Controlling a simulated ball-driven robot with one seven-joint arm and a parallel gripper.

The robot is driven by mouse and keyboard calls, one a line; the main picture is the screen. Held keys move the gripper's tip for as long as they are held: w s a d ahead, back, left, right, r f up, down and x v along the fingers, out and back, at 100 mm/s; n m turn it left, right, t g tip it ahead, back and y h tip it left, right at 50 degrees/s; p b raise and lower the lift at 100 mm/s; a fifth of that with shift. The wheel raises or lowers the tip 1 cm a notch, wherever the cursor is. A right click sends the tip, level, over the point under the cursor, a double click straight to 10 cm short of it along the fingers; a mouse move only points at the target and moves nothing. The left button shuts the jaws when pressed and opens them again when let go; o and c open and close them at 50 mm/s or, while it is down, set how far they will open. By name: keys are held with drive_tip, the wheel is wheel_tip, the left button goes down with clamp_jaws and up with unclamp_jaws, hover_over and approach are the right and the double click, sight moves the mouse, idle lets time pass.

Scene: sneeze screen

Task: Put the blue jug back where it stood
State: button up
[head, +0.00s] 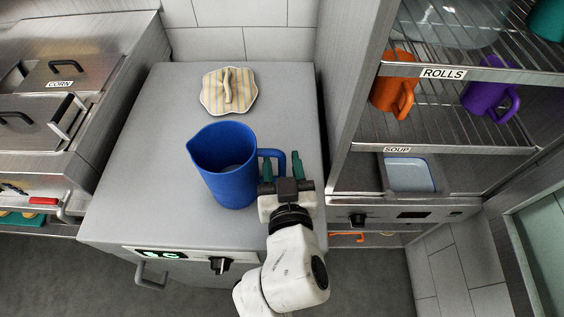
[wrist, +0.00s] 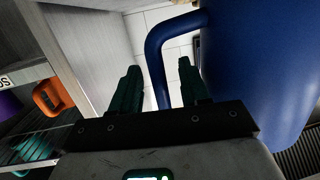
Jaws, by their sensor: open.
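The blue jug (head: 227,168) stands upright on the grey counter (head: 160,180), with its handle toward the right. My gripper (head: 281,167) is at the jug's handle, on its right side. In the wrist view the blue jug (wrist: 262,60) fills the right side, and its handle (wrist: 157,62) shows between the two dark green fingers of my gripper (wrist: 158,82). The fingers are apart, with visible gaps to the handle. The jug's base is partly hidden in the wrist view.
A striped cloth (head: 228,91) lies on the counter behind the jug. A shelf rack at the right holds an orange mug (head: 391,82) and a purple mug (head: 489,97). A lidded corn container (head: 75,70) is at the left. The counter's left part is clear.

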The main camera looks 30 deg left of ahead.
drive_tip(key=shift+r, duration=0.1)
drive_tip(key=shift+r, duration=0.15)
drive_tip(key=b+v, duration=0.1)
drive_tip(key=v, duration=1.1)
